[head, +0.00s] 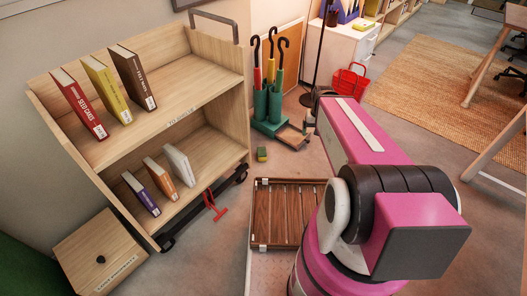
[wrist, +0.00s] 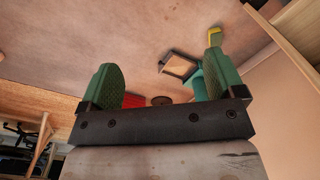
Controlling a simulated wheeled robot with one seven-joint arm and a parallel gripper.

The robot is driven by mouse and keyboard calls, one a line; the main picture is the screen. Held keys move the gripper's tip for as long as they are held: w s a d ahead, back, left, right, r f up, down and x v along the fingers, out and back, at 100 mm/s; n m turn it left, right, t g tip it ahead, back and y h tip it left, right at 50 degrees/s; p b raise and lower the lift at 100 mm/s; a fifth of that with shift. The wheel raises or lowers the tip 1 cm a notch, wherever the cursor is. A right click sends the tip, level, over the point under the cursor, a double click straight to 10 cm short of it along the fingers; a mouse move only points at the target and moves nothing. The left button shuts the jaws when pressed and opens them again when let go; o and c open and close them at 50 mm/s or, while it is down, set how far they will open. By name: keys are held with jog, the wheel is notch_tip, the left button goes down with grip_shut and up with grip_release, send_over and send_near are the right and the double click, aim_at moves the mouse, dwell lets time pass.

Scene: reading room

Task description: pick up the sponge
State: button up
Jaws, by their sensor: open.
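The sponge (head: 262,154), a small green and yellow block, lies on the floor between the bookshelf cart and the umbrella stand. In the wrist view a small yellow piece, which looks like the sponge (wrist: 214,33), shows just beyond the tip of the right finger; that finger hides part of it. My gripper (wrist: 164,70) has two green pads spread wide apart with nothing between them. It is apart from the sponge. In the head view my pink arm reaches away at the right, and I cannot make out the fingers there.
A wooden book cart (head: 190,83) stands at left, with a red clamp-like thing (head: 216,205) at its lower edge. A slatted wooden rack (head: 284,213) lies in front of the sponge. Behind are a green umbrella stand (head: 267,108) and a red basket (head: 349,82). Bare floor surrounds the sponge.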

dwell(0.4)
jog(key=shift+o, duration=0.5)
jog(key=n, duration=0.1)
send_over(262, 153)
jog(key=f, duration=4.3)
jog(key=shift+s+d+f, duration=0.2)
jog(key=shift+s+d, duration=0.15)
notch_tip(262, 153, down, 6)
jog(key=shift+a+r, duration=0.1)
jog(key=f, duration=0.5)
jog(key=shift+w+a, duration=0.2)
jog(key=c, duration=1.1)
